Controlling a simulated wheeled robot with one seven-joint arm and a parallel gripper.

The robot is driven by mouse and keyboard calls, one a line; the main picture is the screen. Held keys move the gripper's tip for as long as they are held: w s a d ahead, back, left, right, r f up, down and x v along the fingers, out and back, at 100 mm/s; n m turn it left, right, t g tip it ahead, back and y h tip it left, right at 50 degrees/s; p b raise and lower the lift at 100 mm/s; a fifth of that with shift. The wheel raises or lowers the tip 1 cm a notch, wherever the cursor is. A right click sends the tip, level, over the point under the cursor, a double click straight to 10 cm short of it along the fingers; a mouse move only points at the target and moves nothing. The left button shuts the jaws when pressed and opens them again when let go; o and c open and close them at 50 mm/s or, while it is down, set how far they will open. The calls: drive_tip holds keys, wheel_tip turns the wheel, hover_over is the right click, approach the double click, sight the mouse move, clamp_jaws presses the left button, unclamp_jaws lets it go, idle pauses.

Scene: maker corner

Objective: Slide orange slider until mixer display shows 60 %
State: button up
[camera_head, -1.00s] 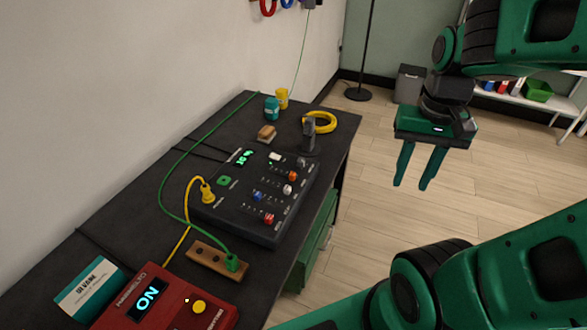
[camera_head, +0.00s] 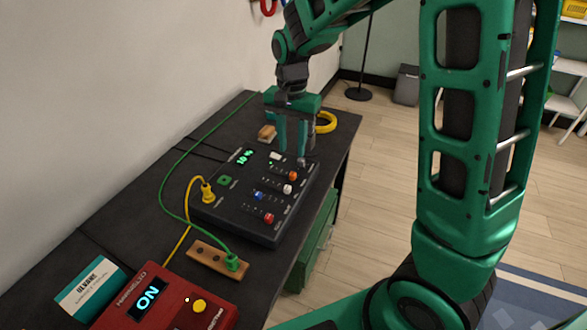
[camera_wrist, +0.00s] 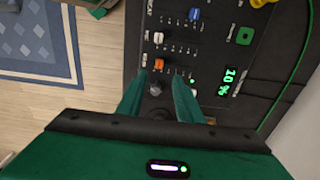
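The black mixer (camera_head: 235,208) lies on the dark bench. Its orange slider (camera_head: 292,176) sits between the white slider (camera_head: 288,188) and a grey slider near the far end; the orange slider also shows in the wrist view (camera_wrist: 159,65). The green-lit mixer display (camera_wrist: 230,80) reads 10 %. My gripper (camera_head: 292,152) is over the far end of the mixer, pointing down. Its fingers are apart with nothing held. In the wrist view the orange slider shows just beyond the gap between the fingertips (camera_wrist: 159,77), and the grey slider (camera_wrist: 155,90) shows within the gap. Contact cannot be told.
Blue (camera_head: 258,195) and red (camera_head: 268,218) sliders stand nearer on the mixer. A yellow plug (camera_head: 207,193) and green cable (camera_head: 166,180) are at its left. A brown block (camera_head: 266,132) and yellow coil (camera_head: 326,122) lie beyond. A red box (camera_head: 160,300) is in front.

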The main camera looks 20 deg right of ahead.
sight(293, 173)
wheel_tip(293, 173, down, 9)
drive_tip(key=shift+d+f, duration=0.1)
drive_tip(key=shift+f, duration=0.1)
idle(0.3)
